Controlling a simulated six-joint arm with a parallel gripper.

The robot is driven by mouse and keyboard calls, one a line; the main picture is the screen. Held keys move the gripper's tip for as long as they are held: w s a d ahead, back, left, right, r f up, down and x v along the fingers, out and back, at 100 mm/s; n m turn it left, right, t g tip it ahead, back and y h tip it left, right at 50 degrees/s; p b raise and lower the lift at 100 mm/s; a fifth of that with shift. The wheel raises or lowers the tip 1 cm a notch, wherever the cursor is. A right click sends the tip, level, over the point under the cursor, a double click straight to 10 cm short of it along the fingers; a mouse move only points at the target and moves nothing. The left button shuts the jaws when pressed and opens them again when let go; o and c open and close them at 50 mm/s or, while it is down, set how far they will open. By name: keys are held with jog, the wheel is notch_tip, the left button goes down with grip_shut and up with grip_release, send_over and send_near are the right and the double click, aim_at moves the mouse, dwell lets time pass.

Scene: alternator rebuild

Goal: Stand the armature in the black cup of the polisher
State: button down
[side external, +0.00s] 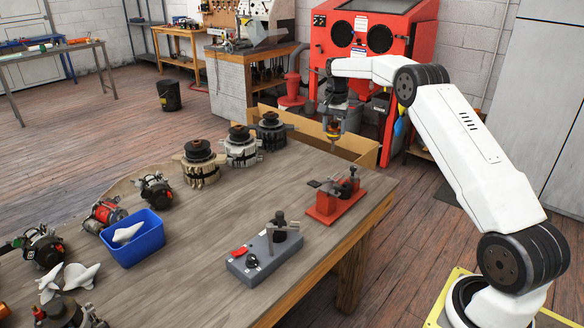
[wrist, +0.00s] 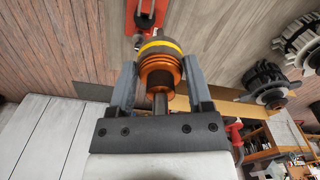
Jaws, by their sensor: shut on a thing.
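My gripper (side external: 334,128) is shut on the armature (wrist: 160,68), which has copper rings, a dark body, a yellow band and a steel shaft. In the wrist view the fingers of my gripper (wrist: 161,88) clasp it from both sides. In the side view the armature (side external: 333,130) hangs in the air beyond the table's far right edge area, above an open cardboard box. The polisher (side external: 262,262) is a grey box on the table with a red switch and a black knob. Its black cup (side external: 281,234) is at the back right, with a dark upright part; its inside is hidden.
A red fixture (side external: 333,203) stands between my gripper and the polisher. Several alternators, such as a pale one (side external: 201,172), line the table's far side. A blue bin (side external: 133,244) sits at left. The table middle is clear. A red cabinet (side external: 420,50) stands behind.

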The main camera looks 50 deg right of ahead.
jog(key=s+a+n, duration=0.1)
jog(key=a+n, duration=0.4)
jog(key=a, duration=2.2)
jog(key=shift+s+f, duration=0.15)
jog(key=shift+f, duration=1.15)
jog(key=shift+s+f, duration=0.1)
jog(key=shift+f, duration=1.15)
jog(key=shift+f, duration=0.25)
jog(key=shift+f, duration=2.2)
jog(key=shift+f, duration=2.25)
